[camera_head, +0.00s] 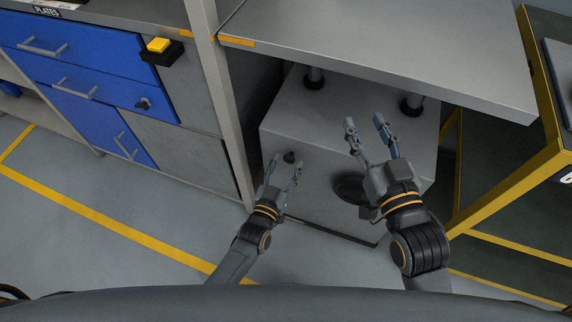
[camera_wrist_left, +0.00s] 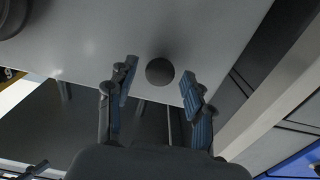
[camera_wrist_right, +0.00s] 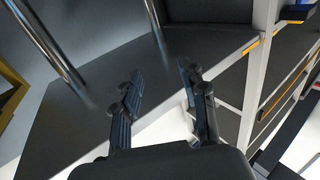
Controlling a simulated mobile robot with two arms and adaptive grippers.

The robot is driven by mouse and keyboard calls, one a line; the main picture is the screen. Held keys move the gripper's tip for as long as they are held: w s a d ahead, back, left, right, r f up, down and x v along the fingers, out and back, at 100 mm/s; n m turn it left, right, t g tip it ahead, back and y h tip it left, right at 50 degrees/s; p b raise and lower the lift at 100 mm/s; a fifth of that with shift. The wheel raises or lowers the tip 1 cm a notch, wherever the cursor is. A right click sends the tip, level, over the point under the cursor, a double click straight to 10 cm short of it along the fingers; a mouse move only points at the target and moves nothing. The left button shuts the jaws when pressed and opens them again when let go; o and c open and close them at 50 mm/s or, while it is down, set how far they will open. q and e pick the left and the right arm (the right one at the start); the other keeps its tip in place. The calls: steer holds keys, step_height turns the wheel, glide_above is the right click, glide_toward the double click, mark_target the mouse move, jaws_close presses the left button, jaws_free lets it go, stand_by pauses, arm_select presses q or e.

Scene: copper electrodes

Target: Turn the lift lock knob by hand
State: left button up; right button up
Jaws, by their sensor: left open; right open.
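A small round black knob (camera_head: 290,157) sits on the front of the grey lift housing (camera_head: 310,125) under the worktop. In the left wrist view the knob (camera_wrist_left: 159,71) shows as a dark disc between the fingertips, a little ahead of them. My left gripper (camera_head: 287,162) is open, in front of the knob, with its fingers to either side in the picture; contact cannot be told. A larger black handwheel (camera_head: 350,188) is on the same front face, partly hidden by my right gripper (camera_head: 364,120). My right gripper is open and empty, above the handwheel in the picture.
The grey worktop (camera_head: 400,50) overhangs the housing, with metal posts (camera_head: 314,78) between them. A pale upright (camera_head: 222,110) and blue drawers (camera_head: 80,60) stand to the left. A yellow frame (camera_head: 510,170) stands to the right. The floor at left is clear.

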arm_select(q)
steer(key=shift+p+v, duration=0.75)
steer(key=shift+v, duration=0.7)
steer(key=p+v, duration=0.1)
steer(key=v, duration=0.2)
steer(key=shift+s+a, duration=0.1)
steer(key=shift+s, duration=0.05)
steer(key=v, duration=1.1)
steer(key=shift+s+a, duration=0.15)
steer(key=shift+s, duration=0.2)
